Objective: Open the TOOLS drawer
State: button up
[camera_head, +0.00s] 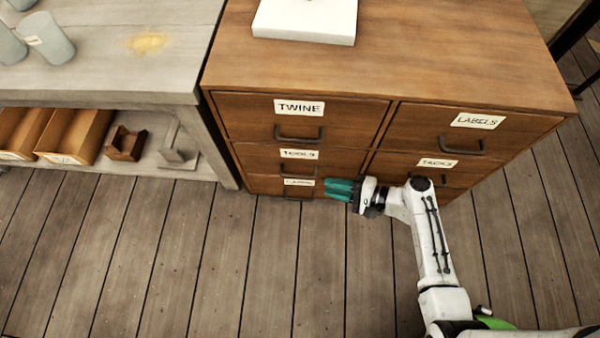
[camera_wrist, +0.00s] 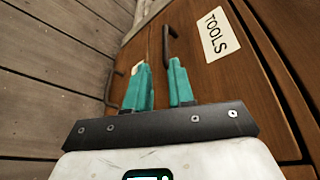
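The TOOLS drawer (camera_head: 262,158) is the middle front in the left column of the brown wooden cabinet, below TWINE. It looks closed. Its white label and dark bar handle (camera_head: 298,170) show in the head view. In the wrist view the TOOLS label (camera_wrist: 217,34) is at upper right and the handle (camera_wrist: 168,45) is just ahead of the fingertips. My gripper (camera_head: 328,188) has teal fingers pointing left, to the right of and below that handle. In the wrist view my gripper (camera_wrist: 158,66) is open, with a gap between the fingers, and holds nothing. Contact with the handle cannot be told.
The lower drawer's handle (camera_wrist: 110,88) is left of my fingers in the wrist view. TWINE (camera_head: 299,107), LABELS (camera_head: 478,120) and TACKS (camera_head: 437,163) drawers are closed. A grey workbench (camera_head: 110,70) stands at left. The plank floor (camera_head: 200,260) in front is clear.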

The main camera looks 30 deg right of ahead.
aim_at(300, 176)
jog(key=shift+m+t, duration=0.3)
jog(key=shift+m, duration=0.1)
jog(key=b+x, duration=0.3)
jog(key=x, duration=0.7)
jog(key=shift+w, duration=0.45)
jog(key=shift+c, duration=0.5)
grip_shut()
